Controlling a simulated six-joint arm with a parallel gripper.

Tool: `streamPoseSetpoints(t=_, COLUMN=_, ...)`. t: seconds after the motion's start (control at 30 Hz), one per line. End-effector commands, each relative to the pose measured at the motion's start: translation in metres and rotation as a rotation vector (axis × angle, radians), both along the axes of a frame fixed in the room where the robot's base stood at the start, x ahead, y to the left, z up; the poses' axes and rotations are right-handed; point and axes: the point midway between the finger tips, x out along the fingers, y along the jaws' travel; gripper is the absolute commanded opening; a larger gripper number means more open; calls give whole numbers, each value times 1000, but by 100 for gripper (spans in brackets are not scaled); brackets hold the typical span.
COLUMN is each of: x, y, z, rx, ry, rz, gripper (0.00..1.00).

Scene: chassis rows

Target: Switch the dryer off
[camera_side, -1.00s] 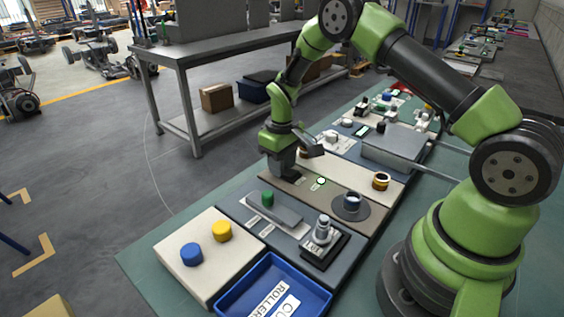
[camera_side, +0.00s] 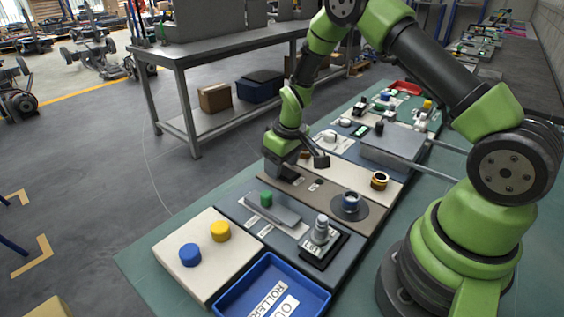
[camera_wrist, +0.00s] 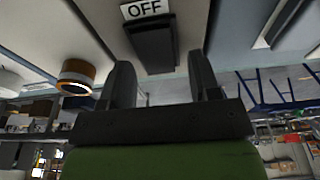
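My gripper (camera_side: 284,160) is over the far left end of a brown-grey panel (camera_side: 318,200) in the side view. In the wrist view its two dark fingers (camera_wrist: 162,78) stand apart with nothing between them. A dark switch (camera_wrist: 152,42) with a white OFF label (camera_wrist: 145,9) lies just ahead of the fingers, apart from them as far as I can tell. The panel's small lamp shows no green light. No label in view names the dryer clearly, and the switch is partly hidden by my gripper in the side view.
A dark knob on a round disc (camera_side: 350,207) stands on the same panel. A yellow-ringed cup (camera_side: 379,180) is on the panel behind, and a green button (camera_side: 266,198) on the one in front. A blue tray (camera_side: 232,298) is at the table's near end.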

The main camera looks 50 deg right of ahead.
Motion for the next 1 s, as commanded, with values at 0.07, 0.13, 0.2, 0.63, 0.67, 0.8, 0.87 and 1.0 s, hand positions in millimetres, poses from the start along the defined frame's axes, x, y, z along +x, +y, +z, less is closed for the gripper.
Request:
streamPoseSetpoints(t=0.07, x=0, y=0, z=0, rx=0, ry=0, rz=0, gripper=57)
streamPoseSetpoints(t=0.13, x=0, y=0, z=0, rx=0, ry=0, rz=-1, gripper=57)
streamPoseSetpoints(t=0.2, x=0, y=0, z=0, rx=0, ry=1, rz=-1, gripper=57)
streamPoseSetpoints(t=0.63, x=-10, y=0, z=53, rx=-1, ry=-4, rz=-1, gripper=57)
streamPoseSetpoints(t=0.67, x=-11, y=0, z=59, rx=-1, ry=-5, rz=0, gripper=57)
streamPoseSetpoints(t=0.8, x=-16, y=0, z=81, rx=-1, ry=-4, rz=0, gripper=57)
streamPoseSetpoints(t=0.87, x=-17, y=0, z=88, rx=-1, ry=-3, rz=0, gripper=57)
streamPoseSetpoints(t=1.0, x=-19, y=0, z=97, rx=-1, ry=-1, rz=0, gripper=57)
